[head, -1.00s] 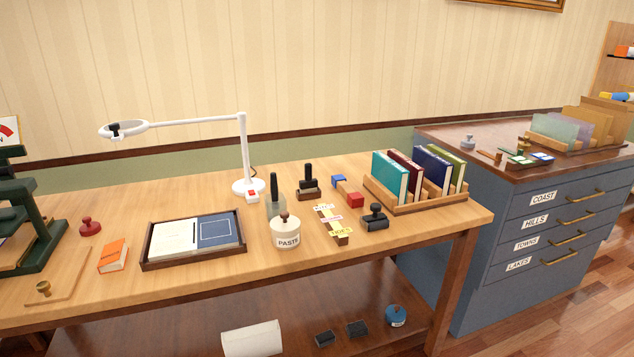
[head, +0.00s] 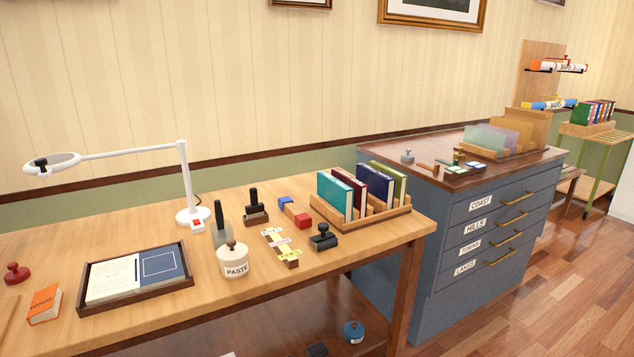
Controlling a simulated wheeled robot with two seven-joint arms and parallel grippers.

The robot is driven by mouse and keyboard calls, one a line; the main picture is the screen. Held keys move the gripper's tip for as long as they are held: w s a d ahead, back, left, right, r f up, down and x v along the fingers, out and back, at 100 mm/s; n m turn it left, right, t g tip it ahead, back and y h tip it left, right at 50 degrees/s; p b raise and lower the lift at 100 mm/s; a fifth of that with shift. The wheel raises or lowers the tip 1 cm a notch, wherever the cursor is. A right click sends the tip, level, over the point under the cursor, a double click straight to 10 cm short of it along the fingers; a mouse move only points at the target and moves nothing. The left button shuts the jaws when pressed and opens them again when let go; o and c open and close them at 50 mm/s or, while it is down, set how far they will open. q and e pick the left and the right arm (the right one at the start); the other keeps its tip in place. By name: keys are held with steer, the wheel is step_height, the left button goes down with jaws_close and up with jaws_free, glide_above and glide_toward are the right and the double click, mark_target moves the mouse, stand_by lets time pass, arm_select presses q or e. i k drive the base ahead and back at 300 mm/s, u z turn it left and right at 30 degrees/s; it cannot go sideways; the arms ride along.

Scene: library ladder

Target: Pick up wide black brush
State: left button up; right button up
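I cannot tell for certain which thing is the wide black brush. A black-handled tool (head: 220,214) stands upright in a greyish jar (head: 221,236) behind the white paste pot (head: 235,262). An upright black-handled piece (head: 254,197) stands on a brown block to its right. A low, wide black piece with a knob (head: 323,238) sits on the table right of the yellow labelled strips. None of these is touched by a gripper. Neither of my grippers shows in the head view.
The wooden table (head: 130,220) also holds a white lamp (head: 190,190), a paper tray (head: 137,307), a book rack (head: 385,214) and an orange box (head: 45,304). A blue drawer cabinet (head: 425,270) stands at right. Floor at lower right is clear.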

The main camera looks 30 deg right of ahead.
mark_target(256, 209)
steer(key=z, duration=2.55)
steer(key=i, duration=1.75)
steer(key=u, duration=3.4)
